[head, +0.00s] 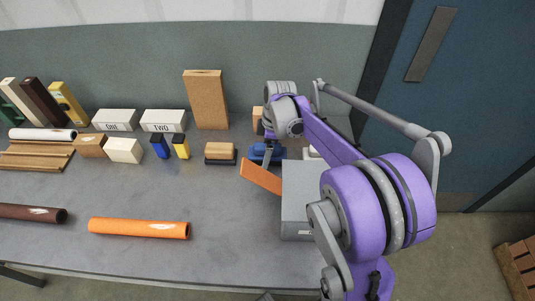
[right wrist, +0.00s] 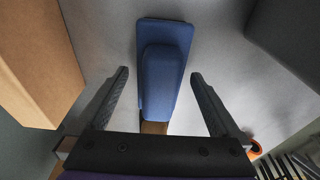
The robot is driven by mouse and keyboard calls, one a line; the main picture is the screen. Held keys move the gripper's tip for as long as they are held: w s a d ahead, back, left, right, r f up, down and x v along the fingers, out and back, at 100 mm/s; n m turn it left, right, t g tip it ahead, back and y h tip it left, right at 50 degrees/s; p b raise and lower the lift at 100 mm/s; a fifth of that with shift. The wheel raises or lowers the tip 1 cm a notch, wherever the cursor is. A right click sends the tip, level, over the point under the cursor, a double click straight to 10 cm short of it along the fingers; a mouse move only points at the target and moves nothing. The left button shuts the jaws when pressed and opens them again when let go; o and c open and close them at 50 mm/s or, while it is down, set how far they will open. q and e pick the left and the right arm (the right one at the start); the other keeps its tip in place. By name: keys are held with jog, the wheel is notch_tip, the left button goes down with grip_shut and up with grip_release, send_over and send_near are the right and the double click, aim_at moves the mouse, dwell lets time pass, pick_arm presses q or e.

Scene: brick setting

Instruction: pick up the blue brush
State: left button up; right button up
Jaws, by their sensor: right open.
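The blue brush (head: 258,155) stands on the table in the head view, largely hidden behind my right gripper and arm. In the right wrist view the blue brush (right wrist: 163,80) lies between the fingers, with a blue base and a raised blue upper part. My right gripper (right wrist: 160,76) is open, one finger on each side of the brush, with a gap visible on both sides. In the head view my right gripper (head: 268,154) points down over the brush. My left gripper is not in view.
A brush with a wooden top (head: 220,152) stands left of the blue one. A grey box (head: 298,190) and an orange board (head: 261,176) are close in front. A tan block (right wrist: 45,55) is close in the wrist view. An orange roll (head: 140,228) lies at the front.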

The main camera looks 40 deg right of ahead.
jog(key=shift+w+f, duration=0.1)
jog(key=shift+f, duration=0.65)
jog(key=c, duration=1.6)
